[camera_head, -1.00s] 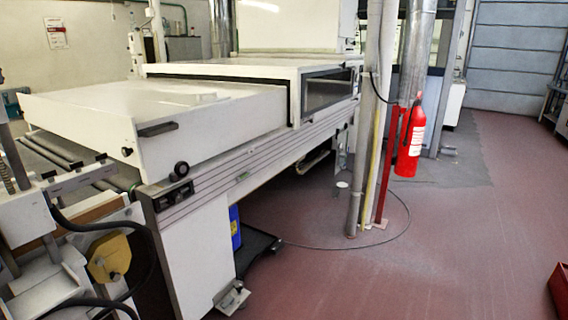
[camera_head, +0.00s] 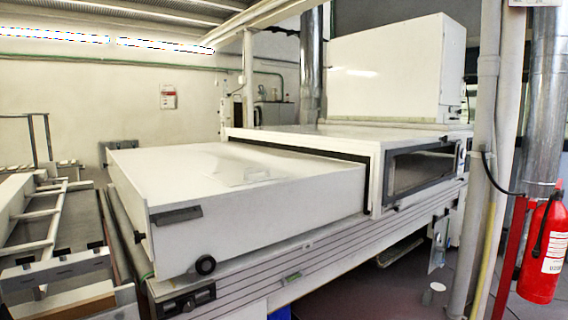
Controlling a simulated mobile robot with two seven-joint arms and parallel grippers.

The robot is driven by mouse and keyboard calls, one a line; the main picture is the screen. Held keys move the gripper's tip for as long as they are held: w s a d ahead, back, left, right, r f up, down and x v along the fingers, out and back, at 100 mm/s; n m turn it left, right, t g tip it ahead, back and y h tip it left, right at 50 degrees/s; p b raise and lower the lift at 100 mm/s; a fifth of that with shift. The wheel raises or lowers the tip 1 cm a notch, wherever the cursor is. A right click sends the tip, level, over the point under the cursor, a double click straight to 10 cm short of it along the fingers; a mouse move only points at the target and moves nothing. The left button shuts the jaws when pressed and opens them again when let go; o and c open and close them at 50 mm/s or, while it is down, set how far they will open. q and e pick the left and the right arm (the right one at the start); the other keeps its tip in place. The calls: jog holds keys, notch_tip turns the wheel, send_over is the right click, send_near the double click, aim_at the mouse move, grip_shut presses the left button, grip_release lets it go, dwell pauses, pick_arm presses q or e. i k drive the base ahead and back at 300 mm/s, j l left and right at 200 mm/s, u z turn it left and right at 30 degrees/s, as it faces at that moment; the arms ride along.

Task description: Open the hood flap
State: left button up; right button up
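The curing tunnel stands across the middle of the head view. Its white hood flap (camera_head: 240,200) is the low box-shaped cover at the near left end, lying down over the conveyor bed. A dark handle (camera_head: 176,215) sits on its near corner, and a round black knob (camera_head: 205,265) is below on its side. Behind the flap is the white tunnel housing (camera_head: 350,140) with a long dark side window (camera_head: 420,168). Neither of my grippers shows in the view.
A ladder-like rack (camera_head: 45,220) stands at the left. Vertical pipes (camera_head: 485,170) and a red fire extinguisher (camera_head: 541,250) are at the right. A tall white box (camera_head: 390,70) rises at the back. Little floor shows, at the lower right.

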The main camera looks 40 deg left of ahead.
aim_at(247, 175)
jog(key=i+l+u, duration=0.1)
jog(key=i+u, duration=0.25)
jog(key=i, duration=0.2)
jog(key=i+l+u, duration=0.35)
jog(key=i, duration=0.15)
jog(key=i+l+u, duration=0.15)
jog(key=u, duration=0.35)
jog(key=i+l+u, duration=0.3)
jog(key=u, duration=0.15)
jog(key=i+l+u, duration=0.2)
jog(key=u, duration=0.3)
jog(key=i+l+u, duration=0.1)
jog(key=l+u, duration=0.4)
